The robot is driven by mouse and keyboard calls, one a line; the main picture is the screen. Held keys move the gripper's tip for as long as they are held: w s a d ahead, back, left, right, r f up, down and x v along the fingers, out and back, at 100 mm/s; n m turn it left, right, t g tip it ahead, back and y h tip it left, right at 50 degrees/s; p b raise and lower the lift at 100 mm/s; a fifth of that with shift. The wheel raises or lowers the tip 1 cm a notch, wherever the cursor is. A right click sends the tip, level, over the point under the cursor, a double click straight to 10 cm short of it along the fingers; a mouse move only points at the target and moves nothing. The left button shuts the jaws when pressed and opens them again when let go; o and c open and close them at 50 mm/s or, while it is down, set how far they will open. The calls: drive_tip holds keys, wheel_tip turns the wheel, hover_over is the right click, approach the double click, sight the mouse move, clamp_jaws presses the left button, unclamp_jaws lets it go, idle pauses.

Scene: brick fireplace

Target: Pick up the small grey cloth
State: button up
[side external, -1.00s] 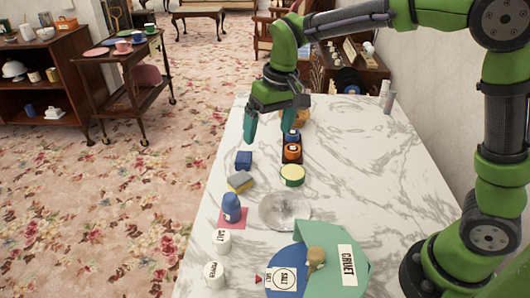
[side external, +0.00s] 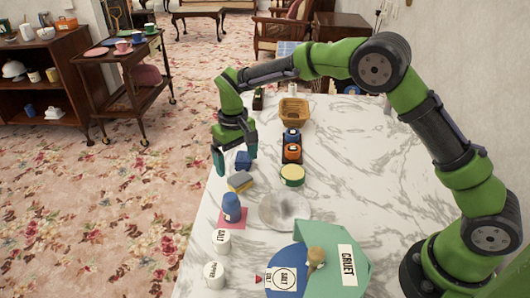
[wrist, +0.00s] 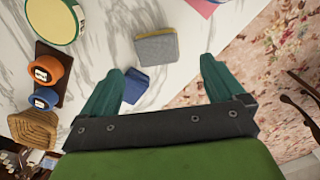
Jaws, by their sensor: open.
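A small grey block-like piece with a yellow side (side external: 239,182) lies on the marble table near its left edge; it also shows in the wrist view (wrist: 157,47). It looks like a sponge, and I see no other plainly grey cloth. A small dark blue piece (side external: 243,161) lies just behind it, and in the wrist view (wrist: 137,84) it is beside my left finger. My gripper (side external: 235,164) is open and empty, close to the blue piece. In the wrist view my gripper (wrist: 162,66) has its fingers spread, with the grey piece beyond their tips.
A dark tray with blue and orange jars (side external: 292,153) and a yellow-topped round tin (side external: 292,175) stand to the right. A wicker basket (side external: 294,111) is behind. A blue bottle (side external: 231,207) on a pink square and a glass plate (side external: 285,210) are in front.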

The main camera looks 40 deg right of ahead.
sight(239, 178)
wheel_tip(239, 178, down, 7)
drive_tip(key=shift+s+d+f, duration=0.1)
drive_tip(key=shift+d+f, duration=0.05)
idle(0.4)
drive_tip(key=shift+c, duration=0.3)
drive_tip(key=c, duration=1)
drive_tip(key=shift+c, duration=0.2)
drive_tip(key=shift+r, duration=0.5)
drive_tip(key=r, duration=0.3)
drive_tip(key=shift+s, duration=0.3)
drive_tip(key=s+d, duration=0.1)
drive_tip(key=s, duration=0.4)
drive_tip(key=s+d, duration=0.1)
drive_tip(key=s, duration=0.4)
drive_tip(key=s+d+r, duration=0.1)
drive_tip(key=s+d, duration=0.1)
drive_tip(key=s, duration=0.2)
drive_tip(key=shift+s, duration=0.4)
